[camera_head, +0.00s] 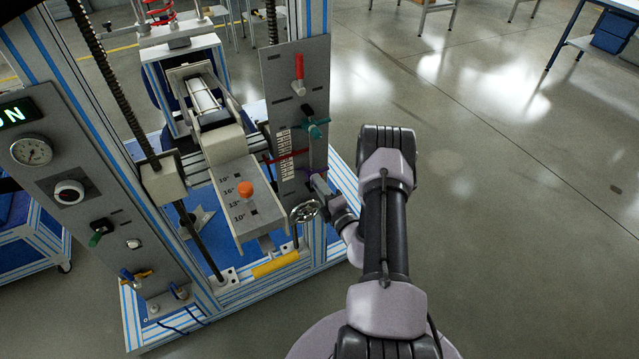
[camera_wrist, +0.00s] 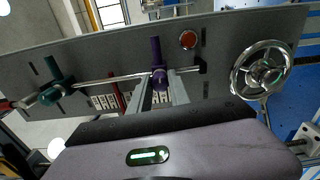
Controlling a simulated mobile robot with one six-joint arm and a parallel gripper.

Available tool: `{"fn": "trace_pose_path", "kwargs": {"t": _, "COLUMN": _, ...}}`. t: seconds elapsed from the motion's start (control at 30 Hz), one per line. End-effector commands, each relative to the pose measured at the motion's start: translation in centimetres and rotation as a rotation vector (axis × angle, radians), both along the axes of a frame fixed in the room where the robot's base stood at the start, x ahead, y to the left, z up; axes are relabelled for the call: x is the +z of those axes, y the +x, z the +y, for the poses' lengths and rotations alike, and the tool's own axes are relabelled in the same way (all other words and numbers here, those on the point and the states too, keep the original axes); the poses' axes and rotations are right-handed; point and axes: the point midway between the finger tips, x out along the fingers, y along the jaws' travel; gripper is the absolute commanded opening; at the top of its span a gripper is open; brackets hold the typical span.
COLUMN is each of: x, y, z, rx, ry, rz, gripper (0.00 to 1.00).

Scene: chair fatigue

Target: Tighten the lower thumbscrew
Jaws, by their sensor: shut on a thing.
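The lower thumbscrew is purple and sits on a thin metal rod in front of a grey panel; it shows in the wrist view (camera_wrist: 157,52) in the middle. My gripper (camera_wrist: 160,77) is shut on it, with the two grey fingers converging at its lower part. The fingertips partly hide where they touch it. In the head view my gripper (camera_head: 318,184) reaches the lower part of the panel from the right, small and partly hidden by my arm. The upper thumbscrew (camera_head: 315,128) is green, higher on the same panel; it also shows at the left in the wrist view (camera_wrist: 56,80).
A metal handwheel (camera_head: 304,211) is close beside my gripper. A red handle (camera_head: 298,73) is high on the panel (camera_head: 285,58). A tilted plate with an orange knob (camera_head: 245,188) stands left of the panel. Open floor (camera_head: 500,210) lies to the right.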

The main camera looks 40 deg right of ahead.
Motion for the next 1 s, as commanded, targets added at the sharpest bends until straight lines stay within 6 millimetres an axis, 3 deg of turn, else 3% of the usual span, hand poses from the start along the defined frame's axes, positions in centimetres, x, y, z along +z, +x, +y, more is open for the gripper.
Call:
{"fn": "trace_pose_path", "kwargs": {"t": 0.5, "x": 0.10, "y": 0.06, "z": -0.04, "rx": 0.001, "ry": 0.334, "rz": -0.082, "gripper": 0.00}}
{"fn": "trace_pose_path", "kwargs": {"t": 1.0, "x": 0.06, "y": 0.06, "z": -0.03, "rx": 0.001, "ry": 0.413, "rz": -0.101, "gripper": 0.00}}
